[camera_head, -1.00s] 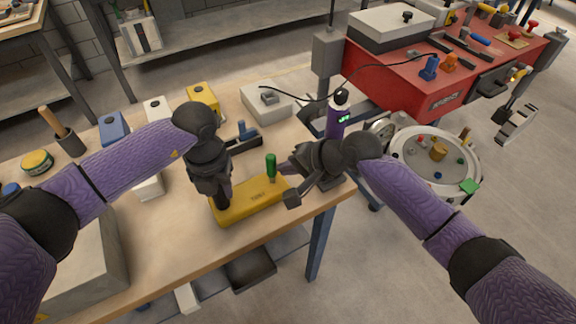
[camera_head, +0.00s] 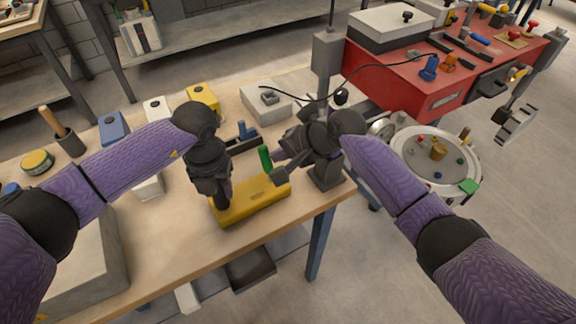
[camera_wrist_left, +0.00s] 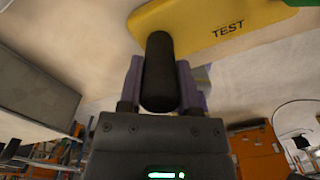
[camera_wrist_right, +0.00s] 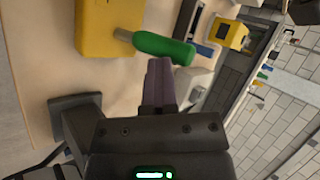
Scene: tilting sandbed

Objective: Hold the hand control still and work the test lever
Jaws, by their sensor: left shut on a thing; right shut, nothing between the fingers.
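The yellow hand control (camera_head: 255,203) lies on the workbench near its front edge; its TEST marking shows in the left wrist view (camera_wrist_left: 205,28). My left gripper (camera_head: 221,200) is shut on its black grip (camera_wrist_left: 159,65), with a finger on each side. The green test lever (camera_head: 265,158) rises from the control and leans to the back left in the head view. My right gripper (camera_head: 279,164) is shut and empty beside the lever, on its right. In the right wrist view the shut fingertips (camera_wrist_right: 159,66) are at the green handle (camera_wrist_right: 163,47); contact is likely but not certain.
A black-and-blue clamp-like tool (camera_head: 247,132) and a pale box (camera_head: 266,102) stand behind the control. Blue, white and yellow boxes (camera_head: 203,97) line the bench's back. A grey post (camera_head: 327,60) stands to the right, near a red cabinet (camera_head: 425,85) and round table (camera_head: 435,155).

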